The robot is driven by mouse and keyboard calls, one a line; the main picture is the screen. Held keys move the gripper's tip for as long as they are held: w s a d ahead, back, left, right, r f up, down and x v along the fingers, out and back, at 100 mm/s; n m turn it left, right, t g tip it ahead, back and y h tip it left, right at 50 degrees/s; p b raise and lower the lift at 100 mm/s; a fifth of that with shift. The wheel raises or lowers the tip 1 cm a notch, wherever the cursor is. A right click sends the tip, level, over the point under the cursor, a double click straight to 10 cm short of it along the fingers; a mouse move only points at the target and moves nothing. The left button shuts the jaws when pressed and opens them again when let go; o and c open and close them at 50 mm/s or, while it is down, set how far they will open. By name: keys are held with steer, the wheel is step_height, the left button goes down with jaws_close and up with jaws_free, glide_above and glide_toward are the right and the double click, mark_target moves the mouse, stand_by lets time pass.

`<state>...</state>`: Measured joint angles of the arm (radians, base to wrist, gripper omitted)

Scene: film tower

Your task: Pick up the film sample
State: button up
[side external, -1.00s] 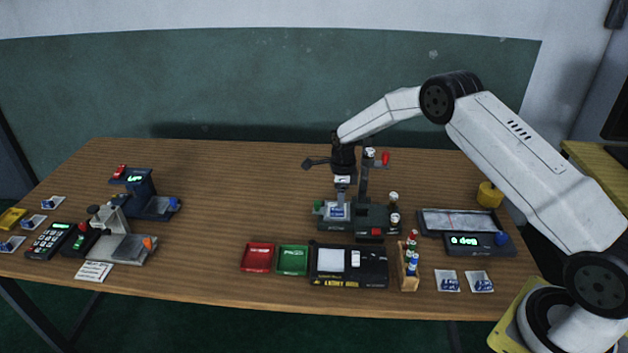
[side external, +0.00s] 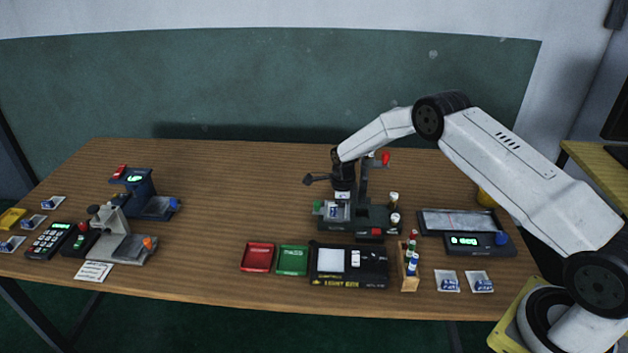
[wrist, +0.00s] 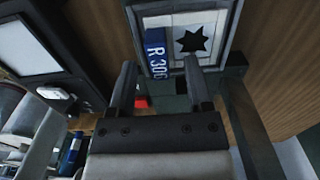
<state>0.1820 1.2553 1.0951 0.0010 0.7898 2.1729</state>
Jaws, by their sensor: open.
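The film sample (wrist: 190,38) looks like a white piece with a black star and a blue strip reading "R 300", lying in a light-framed holder. In the side view it is a small pale and blue patch (side external: 337,213) on the dark device (side external: 345,224) with a green knob. My gripper (wrist: 160,75) is open, with two dark fingers pointing toward the sample's near edge. The right fingertip overlaps the sample's lower edge in the wrist view; contact cannot be told. In the side view my gripper (side external: 342,197) is just above the holder, its fingertips hard to make out.
The device's upright post with a red knob (side external: 385,158) stands close beside my gripper. A light box (side external: 320,278), a red tray (side external: 257,258), a green tray (side external: 292,260) and a vial rack (side external: 409,277) stand in front. The table's middle left is clear.

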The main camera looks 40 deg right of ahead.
jaws_close()
steer(key=shift+r, duration=0.1)
stand_by(0.4)
steer(key=shift+r, duration=1.65)
steer(key=s+a+r, duration=0.2)
steer(key=s+r, duration=0.7)
steer(key=s, duration=0.4)
steer(key=shift+s+r, duration=0.3)
steer(key=shift+s, duration=0.1)
